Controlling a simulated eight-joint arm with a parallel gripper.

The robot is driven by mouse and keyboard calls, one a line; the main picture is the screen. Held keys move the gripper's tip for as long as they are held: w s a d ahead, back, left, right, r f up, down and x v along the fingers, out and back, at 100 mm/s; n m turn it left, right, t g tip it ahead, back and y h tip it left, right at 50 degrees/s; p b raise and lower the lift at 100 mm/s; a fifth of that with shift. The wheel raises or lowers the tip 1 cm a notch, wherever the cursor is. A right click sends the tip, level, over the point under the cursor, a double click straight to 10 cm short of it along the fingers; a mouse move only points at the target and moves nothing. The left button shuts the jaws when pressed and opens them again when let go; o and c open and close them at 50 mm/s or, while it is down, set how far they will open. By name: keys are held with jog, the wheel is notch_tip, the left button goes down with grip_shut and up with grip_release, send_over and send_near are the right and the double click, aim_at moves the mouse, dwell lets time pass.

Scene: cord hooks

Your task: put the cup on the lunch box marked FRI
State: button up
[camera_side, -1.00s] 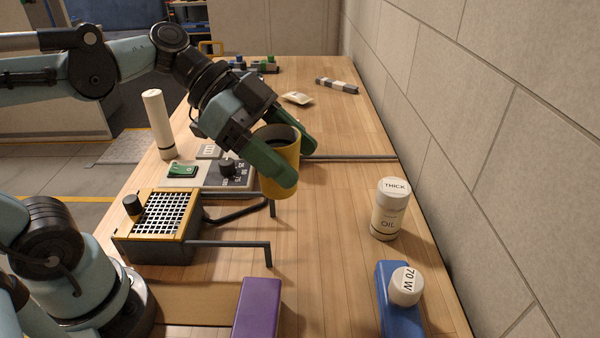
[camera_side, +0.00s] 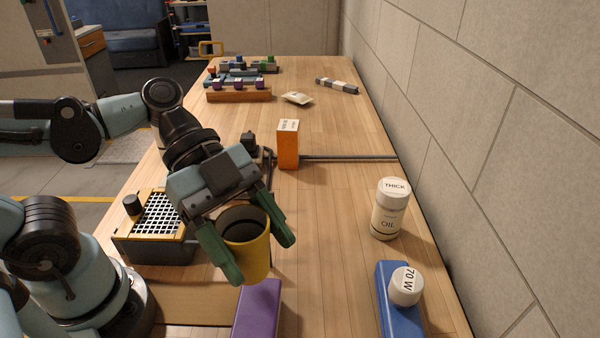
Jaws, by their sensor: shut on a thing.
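A yellow cup (camera_side: 250,260) with a dark inside is held between the two green fingers of my gripper (camera_side: 259,259), close to upright. In the picture the cup's bottom is just above the far end of a purple box (camera_side: 258,315); its height over that box is hard to tell. A blue box (camera_side: 397,318) stands at the front right with a white round container marked 70 W on it (camera_side: 405,287). An orange box (camera_side: 288,150) stands farther back, with small print on top that I cannot read. I see no FRI marking on any box.
A white OIL jar marked THICK (camera_side: 389,212) stands near the wall. A grid-topped unit (camera_side: 158,218) is left of my gripper. A dark rod (camera_side: 350,159) runs from near the orange box to the wall. The wood between purple and blue boxes is clear.

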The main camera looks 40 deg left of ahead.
jog(key=shift+f, duration=4.05)
jog(key=shift+f, duration=0.1)
jog(key=o, duration=1.1)
jog(key=v, duration=1.2)
jog(key=w+a+f+n+t+y, duration=0.1)
jog(key=w+a+n+t+y, duration=0.1)
jog(key=n, duration=0.4)
jog(key=w+a+f+n+t+y, duration=0.1)
jog(key=w+a+n+t+y, duration=0.1)
jog(key=w+a+n+y, duration=0.2)
jog(key=w+a+f+n+t+y, duration=0.1)
jog(key=w+a+n+t+y, duration=0.1)
jog(key=n, duration=0.6)
jog(key=shift+w+a+t+y, duration=0.2)
jog(key=shift+w+t+y, duration=0.1)
jog(key=shift+w+y, duration=0.35)
jog(key=shift+w+a+t+y, duration=0.2)
jog(key=shift+w+t+y, duration=0.1)
jog(key=shift+w+y, duration=0.35)
